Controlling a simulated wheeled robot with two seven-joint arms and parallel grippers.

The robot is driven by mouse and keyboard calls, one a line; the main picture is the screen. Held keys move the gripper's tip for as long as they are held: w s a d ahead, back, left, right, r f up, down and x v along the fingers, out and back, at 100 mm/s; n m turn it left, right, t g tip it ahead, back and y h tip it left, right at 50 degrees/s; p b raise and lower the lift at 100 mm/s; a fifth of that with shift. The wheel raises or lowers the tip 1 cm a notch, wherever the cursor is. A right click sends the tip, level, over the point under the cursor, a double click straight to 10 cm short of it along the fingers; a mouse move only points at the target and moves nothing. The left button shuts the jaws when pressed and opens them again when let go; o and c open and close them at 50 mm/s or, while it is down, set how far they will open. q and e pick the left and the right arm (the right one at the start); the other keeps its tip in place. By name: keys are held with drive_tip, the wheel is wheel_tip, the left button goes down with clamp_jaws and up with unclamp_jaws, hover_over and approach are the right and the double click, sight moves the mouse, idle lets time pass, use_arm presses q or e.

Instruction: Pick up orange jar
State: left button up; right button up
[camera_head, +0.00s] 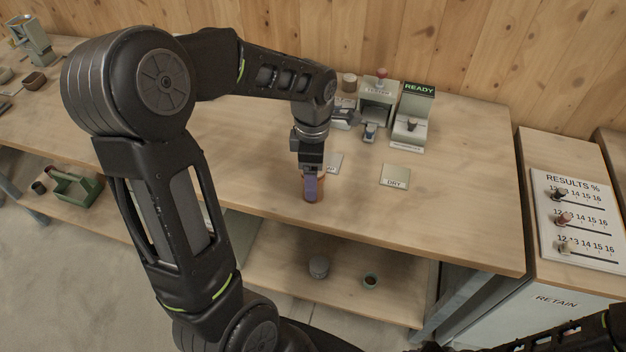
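The orange jar (320,187) stands near the front edge of the wooden bench, with a purple patch on its near side. My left gripper (312,172) points straight down over the jar, and its lower end overlaps the jar's top. The fingers are small and merge with the jar here, so I cannot tell whether they grip it or only surround it. The jar appears upright and at the bench surface. My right arm shows only at the lower right corner, and its gripper is out of view.
A DRY card (395,176) lies right of the jar; another card (333,163) is partly hidden behind the gripper. A READY device (411,118) and a tester (378,101) stand behind. A lower shelf (345,288) holds small cups. A RESULTS board (580,221) is at right.

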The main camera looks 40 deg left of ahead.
idle(0.4)
use_arm(q)
drive_tip(key=c, duration=1.6)
drive_tip(key=shift+r, duration=0.1)
wheel_tip(320, 180, up, 10)
drive_tip(key=shift+f+b, duration=0.1)
drive_tip(key=shift+b, duration=0.55)
